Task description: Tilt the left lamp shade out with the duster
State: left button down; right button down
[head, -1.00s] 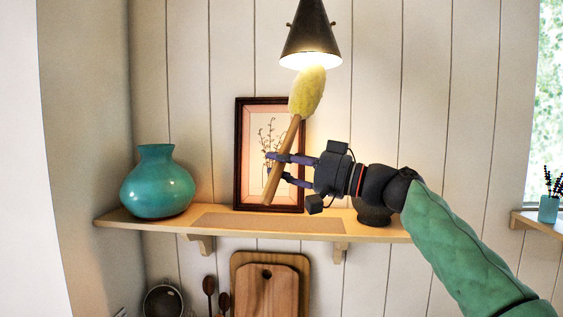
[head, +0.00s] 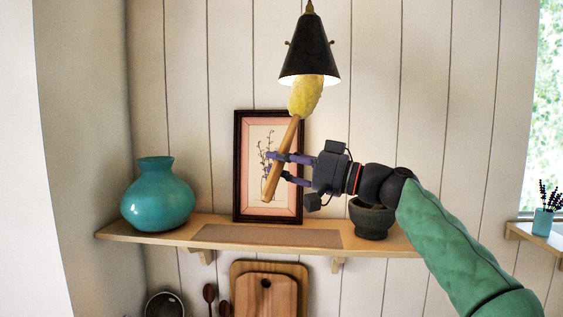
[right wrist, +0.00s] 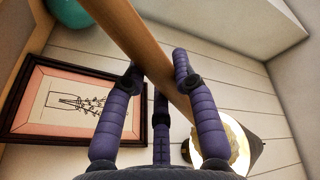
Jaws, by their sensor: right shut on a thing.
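A dark cone-shaped lamp shade (head: 309,55), lit from inside, hangs roughly upright at the top centre of the head view. It is the only lamp seen there. My right gripper (head: 272,167) is shut on the wooden handle of the duster (head: 284,160), which leans with its yellow fluffy head (head: 304,97) up. The top of the head is hidden at the shade's rim; I cannot tell if it touches the inside. In the right wrist view the handle (right wrist: 145,40) runs between the fingers (right wrist: 150,85) and the glowing shade (right wrist: 252,150) shows lower right. My left gripper is out of view.
Below is a wooden shelf (head: 120,233) with a teal vase (head: 158,195) at left, a framed picture (head: 240,165) behind the duster, and a dark bowl (head: 371,218) under my right wrist. Cutting boards (head: 266,290) hang underneath. The wall beside the shade is clear.

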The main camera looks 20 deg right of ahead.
jog(key=shift+r+p, duration=1.25)
jog(key=shift+r, duration=0.05)
jog(key=shift+s+a, duration=0.1)
jog(key=shift+s, duration=0.15)
jog(key=shift+s+a+r+p, duration=1.5)
jog(key=shift+s+r+p, duration=1.2)
jog(key=shift+r, duration=1.15)
jog(key=s+a+f+b, duration=0.2)
jog(key=s+f+b, duration=0.2)
jog(key=f+b, duration=0.4)
jog(key=s+a+f+b, duration=0.3)
jog(key=f+b, duration=0.5)
jog(key=b, duration=0.3)
jog(key=shift+s+f+b, duration=0.2)
jog(key=shift+s+b, duration=0.1)
jog(key=shift+s, duration=0.15)
